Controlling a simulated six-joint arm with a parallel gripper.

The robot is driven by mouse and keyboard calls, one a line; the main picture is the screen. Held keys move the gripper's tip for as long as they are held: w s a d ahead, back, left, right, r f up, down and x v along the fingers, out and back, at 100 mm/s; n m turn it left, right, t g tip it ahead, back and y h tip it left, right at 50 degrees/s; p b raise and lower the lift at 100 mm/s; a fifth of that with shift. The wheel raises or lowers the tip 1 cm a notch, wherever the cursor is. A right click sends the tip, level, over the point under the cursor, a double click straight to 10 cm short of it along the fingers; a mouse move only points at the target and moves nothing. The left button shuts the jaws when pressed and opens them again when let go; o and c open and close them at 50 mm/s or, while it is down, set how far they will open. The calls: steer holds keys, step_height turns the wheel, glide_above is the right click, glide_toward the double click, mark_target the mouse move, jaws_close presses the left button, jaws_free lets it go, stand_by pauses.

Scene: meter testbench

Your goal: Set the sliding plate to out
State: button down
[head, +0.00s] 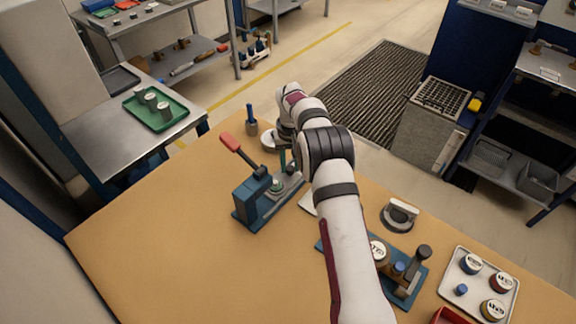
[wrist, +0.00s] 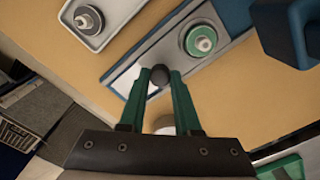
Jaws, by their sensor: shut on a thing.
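The sliding plate (wrist: 170,58) is a grey strip in the wrist view, running diagonally from a blue press (head: 250,198). A round green-rimmed piece with a metal top (wrist: 202,40) sits on it. A dark round knob (wrist: 159,74) is at the plate's outer end. My gripper (wrist: 160,78) has its two green fingers closed on this knob, one on each side. In the head view the press has a raised lever with a red grip (head: 230,142). The knob and most of my gripper are hidden there by my arm.
A white tray (wrist: 75,35) with a round part lies beside the plate in the wrist view. In the head view a blue fixture (head: 415,272) and a white tray of jars (head: 455,290) stand at the right. The left front of the wooden table (head: 150,240) is clear.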

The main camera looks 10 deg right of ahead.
steer(key=c, duration=0.6)
jaws_free()
step_height(320, 180, up, 16)
steer(key=shift+f, duration=0.1)
